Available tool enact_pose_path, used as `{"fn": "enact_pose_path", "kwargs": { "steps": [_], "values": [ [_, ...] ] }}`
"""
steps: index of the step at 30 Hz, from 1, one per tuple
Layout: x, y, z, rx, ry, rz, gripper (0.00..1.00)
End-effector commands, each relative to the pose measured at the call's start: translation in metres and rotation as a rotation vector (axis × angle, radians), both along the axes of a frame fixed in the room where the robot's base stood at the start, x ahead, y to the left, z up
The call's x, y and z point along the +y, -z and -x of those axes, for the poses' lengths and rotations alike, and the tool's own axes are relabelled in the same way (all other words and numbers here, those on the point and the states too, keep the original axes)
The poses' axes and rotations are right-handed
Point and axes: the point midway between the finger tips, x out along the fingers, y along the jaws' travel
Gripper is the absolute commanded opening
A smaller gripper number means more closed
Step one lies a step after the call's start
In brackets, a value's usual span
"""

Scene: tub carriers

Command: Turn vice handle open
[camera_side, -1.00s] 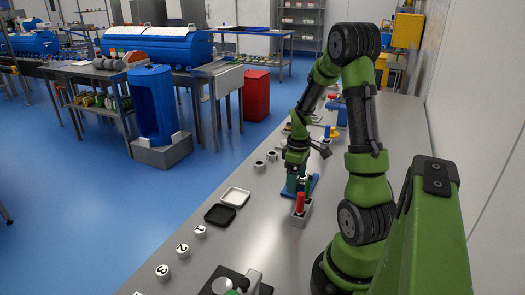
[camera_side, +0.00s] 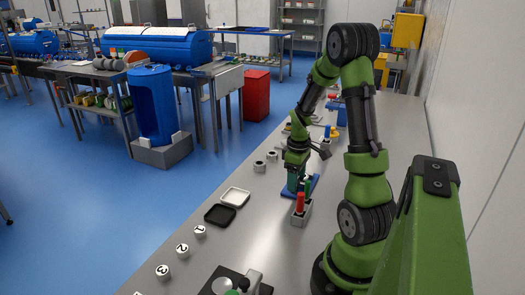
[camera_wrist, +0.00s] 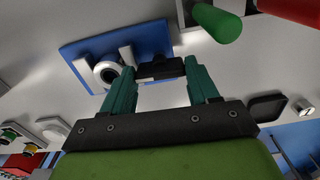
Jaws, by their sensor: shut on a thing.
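The vice sits on a blue base plate, seen in the wrist view (camera_wrist: 75,52) and in the side view (camera_side: 314,184). A pale grey block with a round ring (camera_wrist: 106,72) stands on the plate. My gripper (camera_wrist: 160,72) has its two teal fingers on either side of a black part, apparently the vice handle (camera_wrist: 158,70), and is shut on it. In the side view my gripper (camera_side: 293,182) is low over the blue plate. The arm hides most of the vice there, and the handle cannot be made out.
A grey holder (camera_side: 300,216) with red and green upright pegs stands close in front of the vice. A green cylinder (camera_wrist: 217,22) shows near the fingers. Black (camera_side: 220,214) and white (camera_side: 235,197) trays and numbered white discs (camera_side: 182,250) lie nearer along the bench.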

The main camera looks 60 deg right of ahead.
Motion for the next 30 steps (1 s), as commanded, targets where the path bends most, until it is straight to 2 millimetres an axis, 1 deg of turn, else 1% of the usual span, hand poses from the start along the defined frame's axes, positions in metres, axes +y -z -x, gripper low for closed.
{"fn": "enact_pose_path", "kwargs": {
  "steps": [8,30],
  "values": [
    [0.0001,-0.0006,-0.0006,0.0,0.174,0.001,0.29],
    [0.0001,-0.0009,-0.001,-0.002,0.875,0.0,0.29]
  ]
}}
